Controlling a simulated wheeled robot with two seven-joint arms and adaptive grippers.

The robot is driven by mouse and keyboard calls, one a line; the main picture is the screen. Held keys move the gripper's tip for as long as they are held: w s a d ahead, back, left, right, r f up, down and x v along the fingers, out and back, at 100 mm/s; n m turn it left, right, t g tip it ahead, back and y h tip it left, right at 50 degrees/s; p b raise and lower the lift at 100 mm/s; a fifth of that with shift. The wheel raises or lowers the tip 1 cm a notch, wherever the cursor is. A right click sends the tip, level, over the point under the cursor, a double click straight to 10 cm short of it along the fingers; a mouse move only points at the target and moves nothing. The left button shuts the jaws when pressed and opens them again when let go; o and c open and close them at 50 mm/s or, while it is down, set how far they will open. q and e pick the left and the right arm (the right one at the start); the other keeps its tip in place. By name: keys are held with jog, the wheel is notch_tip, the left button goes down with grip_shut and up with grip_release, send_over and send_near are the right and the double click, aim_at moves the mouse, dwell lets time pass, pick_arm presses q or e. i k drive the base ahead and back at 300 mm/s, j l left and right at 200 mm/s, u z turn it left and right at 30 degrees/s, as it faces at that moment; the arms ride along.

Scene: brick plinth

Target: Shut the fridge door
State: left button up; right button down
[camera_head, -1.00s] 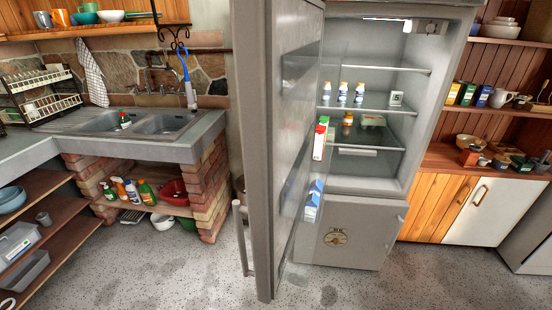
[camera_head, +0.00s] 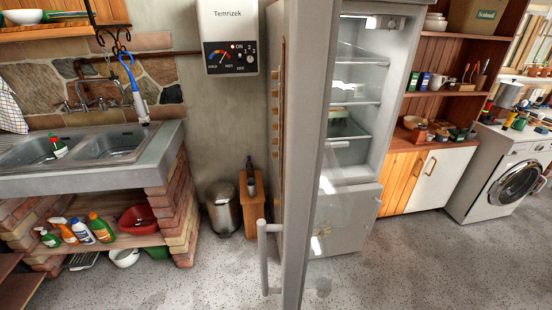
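The fridge (camera_head: 398,70) stands right of centre with its upper compartment open, showing shelves and a drawer. Its grey door (camera_head: 306,150) stands wide open, swung out towards me and seen nearly edge-on in the middle of the view. A vertical bar handle (camera_head: 264,258) sits low on the door's left, outer side. The door hides part of the fridge's inside. The lower fridge door (camera_head: 345,215) looks closed. Neither of my grippers is in view.
A sink counter on brick plinths (camera_head: 165,170) stands at left, with bottles beneath. A bin (camera_head: 222,208) and a small wooden stand (camera_head: 251,200) are behind the door. A washing machine (camera_head: 505,185) stands at right. The speckled floor (camera_head: 420,270) at front right is clear.

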aim_at(309, 40)
jog(key=i+j+z, duration=0.4)
jog(key=j, duration=0.35)
jog(key=i+j+z, duration=0.15)
jog(key=j, duration=0.3)
jog(key=i, duration=0.1)
